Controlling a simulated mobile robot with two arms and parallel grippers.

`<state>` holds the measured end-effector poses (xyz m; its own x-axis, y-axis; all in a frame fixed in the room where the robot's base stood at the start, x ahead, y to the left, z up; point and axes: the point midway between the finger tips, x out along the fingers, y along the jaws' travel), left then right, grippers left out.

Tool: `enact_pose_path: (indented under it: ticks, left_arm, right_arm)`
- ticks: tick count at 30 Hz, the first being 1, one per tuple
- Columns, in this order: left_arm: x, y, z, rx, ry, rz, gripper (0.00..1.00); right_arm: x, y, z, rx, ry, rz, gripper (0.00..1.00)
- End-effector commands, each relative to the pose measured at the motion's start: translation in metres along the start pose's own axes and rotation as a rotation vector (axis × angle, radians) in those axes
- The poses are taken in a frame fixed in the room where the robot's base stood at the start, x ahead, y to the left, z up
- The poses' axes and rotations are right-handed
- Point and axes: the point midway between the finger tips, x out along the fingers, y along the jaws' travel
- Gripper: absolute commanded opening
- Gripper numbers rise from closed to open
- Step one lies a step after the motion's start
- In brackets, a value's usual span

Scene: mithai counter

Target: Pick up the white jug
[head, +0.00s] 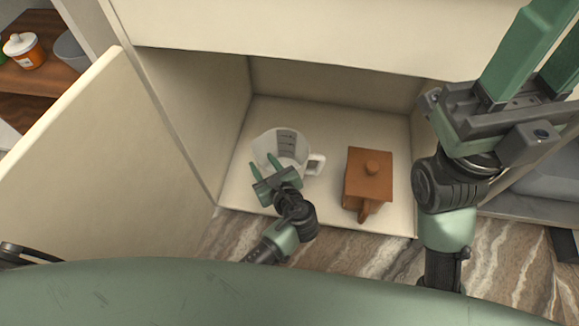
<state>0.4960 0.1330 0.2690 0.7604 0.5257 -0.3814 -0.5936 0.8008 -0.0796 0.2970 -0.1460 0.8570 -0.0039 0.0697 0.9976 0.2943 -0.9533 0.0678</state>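The white jug (297,152) stands upright on the floor of an open low cupboard (340,112). It has grey marks on its wall, and its handle points right. My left gripper (264,167) is at the jug's near left side. Its two green fingers are apart and overlap the jug's near rim in the head view. I cannot tell whether they touch it. The gripper hides part of the jug's near side. My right gripper (543,52) is raised at the upper right, away from the jug, with its fingers apart and nothing between them.
A brown lidded box (371,185) stands right of the jug, its handle toward me. The open cupboard door (105,165) is at the left. A shelf (38,75) with an orange-and-white jar (25,52) and a grey bowl (70,52) is at the far left.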

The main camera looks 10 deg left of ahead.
Motion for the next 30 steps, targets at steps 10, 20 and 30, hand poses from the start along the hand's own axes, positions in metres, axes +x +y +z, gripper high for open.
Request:
enact_pose_path:
  ticks: [10,20,30]
  left_arm:
    - [0.032,0.000,0.000,0.000,0.000,0.000,0.39]
    - [0.031,0.001,0.000,0.000,0.000,0.001,0.00]
    - [0.031,0.001,-0.001,0.001,0.001,0.001,0.00]
  right_arm:
    - [0.007,-0.002,-0.004,-0.006,0.045,-0.018,0.36]
    - [0.007,-0.002,-0.004,-0.006,0.044,-0.018,0.36]
    - [0.007,-0.002,-0.004,-0.006,0.045,-0.018,0.36]
